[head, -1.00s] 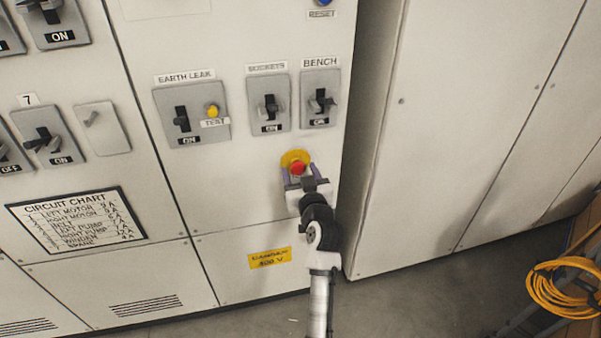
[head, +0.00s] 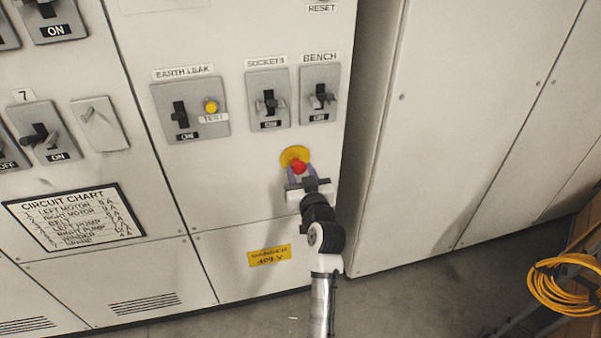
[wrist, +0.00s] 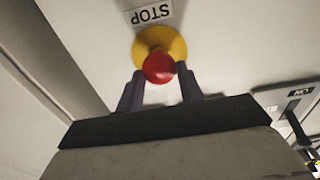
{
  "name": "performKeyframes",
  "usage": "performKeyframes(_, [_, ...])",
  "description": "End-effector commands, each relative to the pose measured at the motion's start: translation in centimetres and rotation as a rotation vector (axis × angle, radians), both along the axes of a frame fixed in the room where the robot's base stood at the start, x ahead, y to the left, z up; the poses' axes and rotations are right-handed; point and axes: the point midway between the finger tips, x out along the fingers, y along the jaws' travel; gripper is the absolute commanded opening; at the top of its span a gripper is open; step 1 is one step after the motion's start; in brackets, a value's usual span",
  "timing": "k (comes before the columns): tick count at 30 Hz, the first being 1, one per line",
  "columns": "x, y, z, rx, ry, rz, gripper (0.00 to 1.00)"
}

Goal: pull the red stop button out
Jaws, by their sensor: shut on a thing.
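The red stop button (head: 298,167) is a round knob in front of a yellow round plate (head: 292,154) on the pale cabinet front. In the wrist view the red button (wrist: 159,68) shows at the middle, with the yellow plate (wrist: 152,46) behind it and an upside-down STOP label (wrist: 152,13) beyond. My gripper (head: 301,172) is at the button, its purple-grey fingers on either side of it. In the wrist view my gripper (wrist: 160,82) is shut on the red button, which fills the space between the fingertips. The button's stem is hidden.
The BENCH switch (head: 320,97), SOCKETS switch (head: 269,101) and EARTH LEAK switch (head: 181,114) sit above the button. A yellow voltage label (head: 270,256) is below. A coil of yellow cable (head: 562,287) lies at the right. The floor in front is clear.

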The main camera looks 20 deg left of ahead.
Motion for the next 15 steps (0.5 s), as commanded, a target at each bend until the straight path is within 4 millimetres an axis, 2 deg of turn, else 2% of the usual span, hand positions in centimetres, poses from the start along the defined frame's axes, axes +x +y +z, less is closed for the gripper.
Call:
performKeyframes(1, [-0.09, -0.05, -0.21, -0.002, 0.005, 0.001, 0.0])
performKeyframes(2, [-0.09, -0.05, -0.21, -0.003, 0.006, 0.001, 0.39])
performKeyframes(6, [-0.08, -0.04, -0.19, -0.002, 0.005, 0.001, 0.58])
performKeyframes(15, [-0.15, -0.1, -0.17, -0.002, 0.003, 0.0, 0.58])
